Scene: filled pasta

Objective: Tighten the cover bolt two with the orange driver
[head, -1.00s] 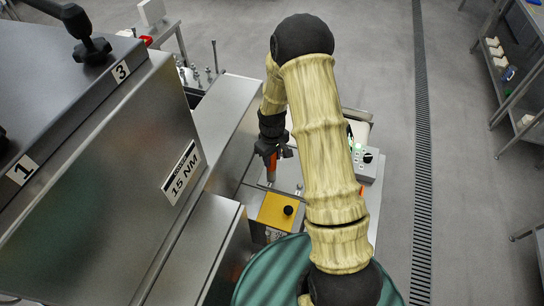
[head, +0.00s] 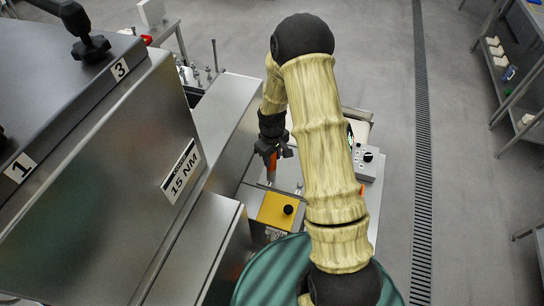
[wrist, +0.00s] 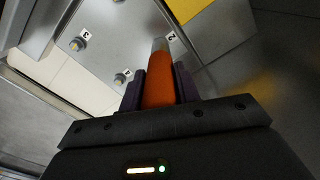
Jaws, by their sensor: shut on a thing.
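My gripper (head: 273,148) is shut on the orange driver (head: 271,166), which points down at a metal plate. In the wrist view the driver (wrist: 158,88) stands between both fingers (wrist: 159,90), and its grey tip reaches the plate (wrist: 115,30) beside the label 2 (wrist: 171,37). The tip hides cover bolt two, so I cannot tell whether it is seated on the bolt. Another bolt (wrist: 77,43) near the label 3 and one more bolt (wrist: 120,78) are visible on the plate.
A grey control box (head: 368,161) stands to the right. A large steel housing (head: 110,190) marked 15 NM fills the left. A green round surface (head: 270,280) is at the bottom.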

